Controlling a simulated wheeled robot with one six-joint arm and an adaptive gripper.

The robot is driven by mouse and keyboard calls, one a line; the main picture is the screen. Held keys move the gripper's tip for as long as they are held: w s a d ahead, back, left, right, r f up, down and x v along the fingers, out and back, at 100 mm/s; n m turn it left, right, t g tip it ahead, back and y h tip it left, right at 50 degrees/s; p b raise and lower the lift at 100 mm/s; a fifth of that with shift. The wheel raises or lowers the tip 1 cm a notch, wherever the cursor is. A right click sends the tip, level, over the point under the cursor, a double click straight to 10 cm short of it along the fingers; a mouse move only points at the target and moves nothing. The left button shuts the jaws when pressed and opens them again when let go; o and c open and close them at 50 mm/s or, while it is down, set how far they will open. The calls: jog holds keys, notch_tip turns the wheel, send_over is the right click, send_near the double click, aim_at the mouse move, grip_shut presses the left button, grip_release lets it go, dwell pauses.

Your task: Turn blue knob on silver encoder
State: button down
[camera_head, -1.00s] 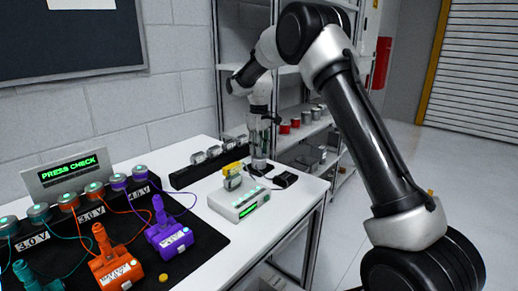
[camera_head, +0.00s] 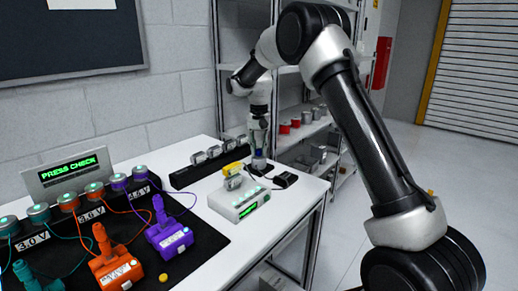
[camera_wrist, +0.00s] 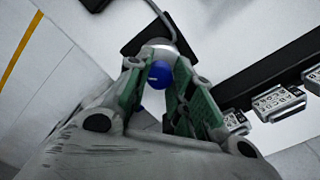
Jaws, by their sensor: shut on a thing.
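The blue knob (camera_wrist: 158,77) shows in the wrist view between the two green-sided fingers of my gripper (camera_wrist: 160,65). The fingers are shut on it from both sides. A thin light mark lies on its top. A pale silver rim, likely the encoder (camera_wrist: 160,46), shows just beyond the fingertips.
A black rack with several silver parts (camera_head: 200,157) is behind. A small black box (camera_head: 286,179) lies close on the right, near the table edge.

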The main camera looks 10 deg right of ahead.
aim_at(259, 150)
jog(key=m, duration=0.5)
jog(key=shift+m, duration=2.6)
jog(key=c, duration=1.2)
grip_release()
notch_tip(259, 150, up, 12)
